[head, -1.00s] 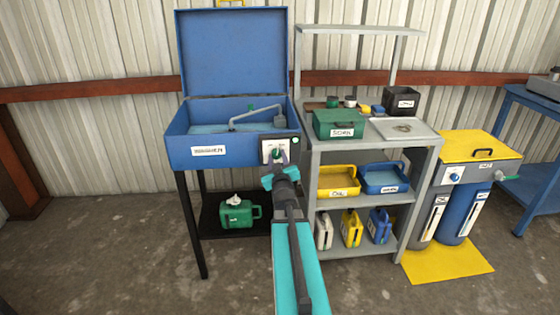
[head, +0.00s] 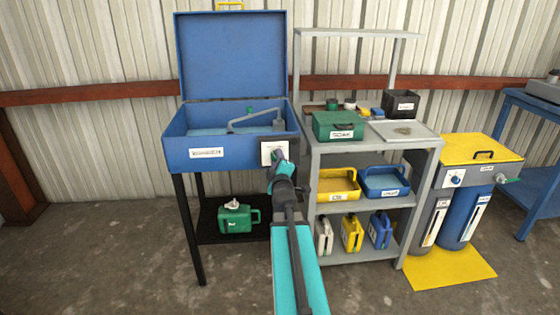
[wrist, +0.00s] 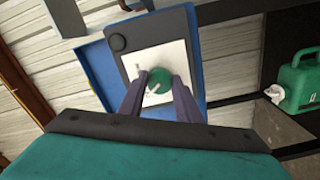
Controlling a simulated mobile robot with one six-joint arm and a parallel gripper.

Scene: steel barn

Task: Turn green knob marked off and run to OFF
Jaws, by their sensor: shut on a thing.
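The green knob (wrist: 159,80) sits on a white plate (wrist: 150,58) on the dark control panel of the blue washer basin (head: 185,152). It has a pale pointer mark, seen in the wrist view. The lettering on the plate is too small to read, so I cannot tell which word the mark faces. My gripper (wrist: 160,92) has its two dark fingers on either side of the knob, shut on it. In the head view my gripper (head: 279,157) hides most of the knob. A dark round cap (wrist: 118,43) sits on the panel beside the plate.
A grey shelf unit (head: 312,150) with boxes, trays and jugs stands close to the right of my arm. A green jug (head: 235,219) stands on the black shelf below the basin. A yellow-topped unit (head: 455,148) stands farther right. The floor in front is open.

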